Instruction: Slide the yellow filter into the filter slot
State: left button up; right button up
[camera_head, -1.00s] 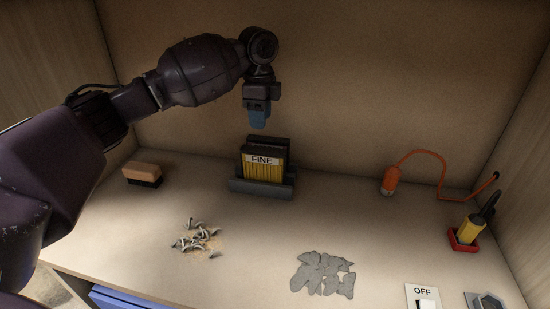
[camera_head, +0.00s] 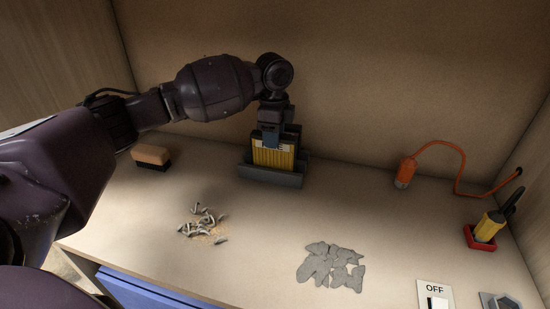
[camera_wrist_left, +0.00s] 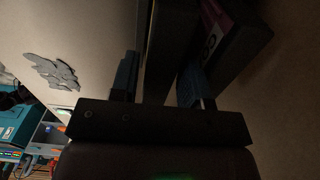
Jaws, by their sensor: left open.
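The yellow filter (camera_head: 272,156) stands upright in a grey holder (camera_head: 270,178) at the back of the bench. Its label is now mostly covered by my left gripper (camera_head: 271,136). That gripper points down at the top of the filter. In the left wrist view its blue fingers (camera_wrist_left: 158,80) are apart, with a dark upright edge between them. I cannot tell if they touch it. A dark piece with a pink and white label (camera_wrist_left: 213,28) shows beside the right finger. I cannot make out a separate filter slot. My right gripper is not in view.
A brush-like block (camera_head: 151,156) lies at the left. Bent screws (camera_head: 203,222) and grey flakes (camera_head: 331,266) lie in front. An orange corded tool (camera_head: 405,172), a yellow-handled tool in a red holder (camera_head: 486,228) and an OFF switch (camera_head: 435,296) are right.

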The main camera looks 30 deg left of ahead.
pick_arm(q)
jog(key=shift+f, duration=0.6)
jog(key=shift+r, duration=0.1)
grip_shut()
jog(key=shift+r, duration=0.1)
